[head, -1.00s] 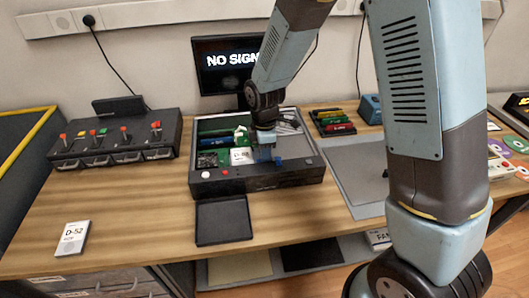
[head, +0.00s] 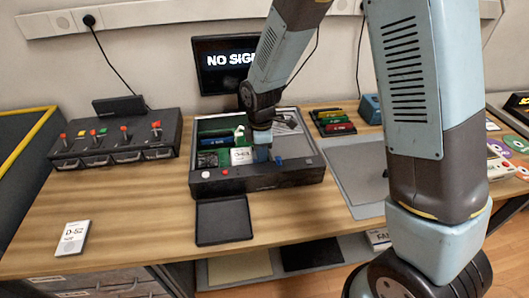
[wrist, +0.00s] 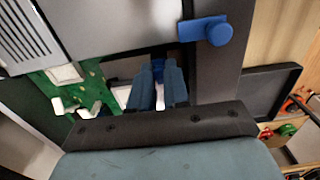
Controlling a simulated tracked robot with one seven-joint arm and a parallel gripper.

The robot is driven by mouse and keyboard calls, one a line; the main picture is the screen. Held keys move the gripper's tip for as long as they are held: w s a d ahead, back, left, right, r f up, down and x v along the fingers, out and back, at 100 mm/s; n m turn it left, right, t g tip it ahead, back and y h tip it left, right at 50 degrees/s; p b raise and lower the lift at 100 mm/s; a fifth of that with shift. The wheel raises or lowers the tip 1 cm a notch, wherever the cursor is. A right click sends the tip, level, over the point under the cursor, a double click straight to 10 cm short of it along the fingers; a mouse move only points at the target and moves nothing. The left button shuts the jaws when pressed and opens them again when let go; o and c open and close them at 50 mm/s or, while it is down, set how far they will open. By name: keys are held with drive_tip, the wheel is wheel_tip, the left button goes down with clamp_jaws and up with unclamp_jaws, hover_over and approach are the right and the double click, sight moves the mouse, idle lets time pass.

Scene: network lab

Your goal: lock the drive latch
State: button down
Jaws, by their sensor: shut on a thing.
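The open device case (head: 228,183) stands on the bench, with a green board and a white labelled part inside. My gripper (head: 262,153) is inside the case near its front wall, pointing down. In the wrist view its two blue-grey fingers (wrist: 157,75) are closed around a small, bright blue piece, mostly hidden between them. A blue latch with a round knob (wrist: 218,32) lies apart from the fingers, at the edge of the grey metal drive housing (wrist: 110,25). It also shows right of my gripper in the head view (head: 279,160). Which blue piece is the drive latch is unclear.
A black tray (head: 223,221) lies before the case. A switch box (head: 115,146) stands left, and a D-52 card (head: 72,238) lies at the front left. A monitor (head: 227,62) stands behind. Coloured modules (head: 333,122) and a grey mat (head: 355,172) are to the right.

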drive_tip(key=shift+a+r, duration=0.1)
drive_tip(key=shift+a, duration=0.35)
drive_tip(key=c, duration=1.4)
unclamp_jaws()
wheel_tip(320, 180, up, 14)
drive_tip(key=shift+f, duration=0.2)
